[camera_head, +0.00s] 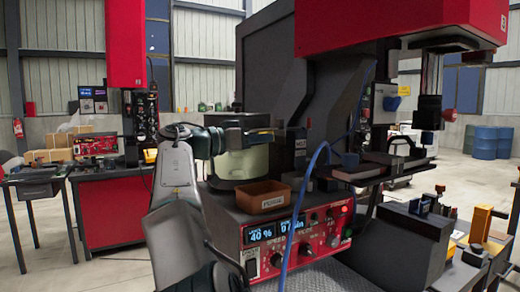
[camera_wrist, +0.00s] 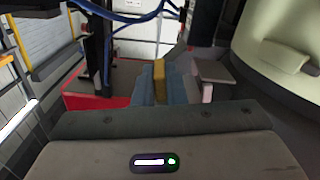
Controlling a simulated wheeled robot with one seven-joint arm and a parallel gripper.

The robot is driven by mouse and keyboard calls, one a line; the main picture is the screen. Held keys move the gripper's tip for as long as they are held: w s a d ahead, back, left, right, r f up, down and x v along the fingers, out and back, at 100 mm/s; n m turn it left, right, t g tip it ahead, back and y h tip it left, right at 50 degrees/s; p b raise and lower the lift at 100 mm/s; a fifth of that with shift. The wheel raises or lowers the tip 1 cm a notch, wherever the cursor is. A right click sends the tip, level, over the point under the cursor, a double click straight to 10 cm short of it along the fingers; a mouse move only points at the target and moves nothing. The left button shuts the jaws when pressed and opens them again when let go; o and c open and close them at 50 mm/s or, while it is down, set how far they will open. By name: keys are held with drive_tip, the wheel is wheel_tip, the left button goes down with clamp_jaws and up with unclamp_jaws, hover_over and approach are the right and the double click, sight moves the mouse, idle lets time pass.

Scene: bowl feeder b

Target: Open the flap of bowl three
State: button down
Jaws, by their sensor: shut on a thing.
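A pale green bowl (camera_head: 242,163) stands on the red-fronted feeder unit (camera_head: 290,240). In the wrist view my grey-blue fingers (camera_wrist: 160,88) are closed on a narrow yellow piece (camera_wrist: 159,68), beside the bowl. Whether this piece belongs to a flap is not clear. I cannot read which bowl is number three, and the flap's position is hidden.
A brown labelled tray (camera_head: 263,197) sits in front of the bowl, above the control panel (camera_head: 297,236). A blue cable (camera_head: 308,170) hangs just right of it. A large dark machine column (camera_head: 275,65) stands close behind.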

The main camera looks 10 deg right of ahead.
drive_tip(key=shift+f+m+b, duration=0.2)
drive_tip(key=shift+m+b, duration=0.15)
drive_tip(key=shift+m, duration=0.15)
drive_tip(key=c, duration=1.5)
unclamp_jaws()
drive_tip(key=p+v, duration=0.1)
drive_tip(key=v, duration=1.3)
drive_tip(key=shift+r, duration=0.1)
drive_tip(key=shift+d, duration=0.1)
